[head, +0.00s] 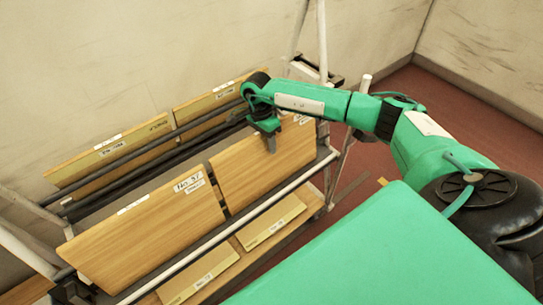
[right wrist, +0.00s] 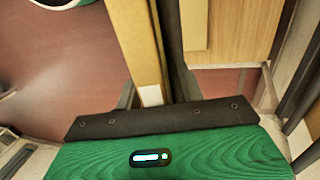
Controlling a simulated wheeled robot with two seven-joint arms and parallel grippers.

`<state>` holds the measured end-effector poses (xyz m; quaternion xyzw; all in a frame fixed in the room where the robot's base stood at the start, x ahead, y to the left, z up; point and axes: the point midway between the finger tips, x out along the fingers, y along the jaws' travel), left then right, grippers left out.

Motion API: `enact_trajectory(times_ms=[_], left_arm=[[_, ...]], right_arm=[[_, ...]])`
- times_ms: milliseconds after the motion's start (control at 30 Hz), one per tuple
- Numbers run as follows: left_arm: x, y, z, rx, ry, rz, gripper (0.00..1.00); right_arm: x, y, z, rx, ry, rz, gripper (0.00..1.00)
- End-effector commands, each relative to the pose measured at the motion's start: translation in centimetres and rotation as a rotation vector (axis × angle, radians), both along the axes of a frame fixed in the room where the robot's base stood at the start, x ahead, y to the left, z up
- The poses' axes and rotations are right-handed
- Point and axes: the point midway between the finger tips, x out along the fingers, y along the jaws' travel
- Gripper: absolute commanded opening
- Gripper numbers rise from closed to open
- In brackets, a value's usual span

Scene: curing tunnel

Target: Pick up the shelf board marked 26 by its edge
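The right front board (head: 262,165) leans on the rack, with a white label near its top right corner too small to read. The left front board (head: 150,232) has a label that looks like 37. I cannot make out a 26 on any board. My right gripper (head: 268,138) points down at the top edge of the right front board. In the right wrist view a board's edge (right wrist: 148,50) with a white label runs between my dark fingers (right wrist: 150,95). I cannot tell whether they press on it. My left gripper is out of view.
The rack has dark rails (head: 160,150) and a pale front rail (head: 215,238). Two boards stand behind, including the back left one (head: 105,158), and smaller boards (head: 272,220) lie below. A wall is close behind. Red floor (head: 400,100) is open to the right.

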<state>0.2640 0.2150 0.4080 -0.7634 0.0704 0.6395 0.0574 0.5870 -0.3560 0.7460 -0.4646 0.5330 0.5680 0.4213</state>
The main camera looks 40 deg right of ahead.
Motion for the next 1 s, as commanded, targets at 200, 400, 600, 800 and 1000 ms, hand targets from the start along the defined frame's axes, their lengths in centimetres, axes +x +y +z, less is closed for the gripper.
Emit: enact_trajectory(times_ms=[200,400,600,800,1000], left_arm=[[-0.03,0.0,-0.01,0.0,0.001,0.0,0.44],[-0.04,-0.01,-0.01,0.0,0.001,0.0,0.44],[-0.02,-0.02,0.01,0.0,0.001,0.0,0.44],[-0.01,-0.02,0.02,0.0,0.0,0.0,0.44],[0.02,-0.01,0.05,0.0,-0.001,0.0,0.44]], right_arm=[[0.01,-0.01,0.03,0.0,0.0,0.0,0.0],[0.01,-0.02,0.05,0.0,0.0,-0.001,0.0],[0.02,-0.03,0.06,0.0,0.0,-0.001,0.0],[0.03,-0.04,0.08,0.0,0.0,-0.001,0.0],[0.04,-0.05,0.1,0.0,-0.001,-0.001,0.0]])
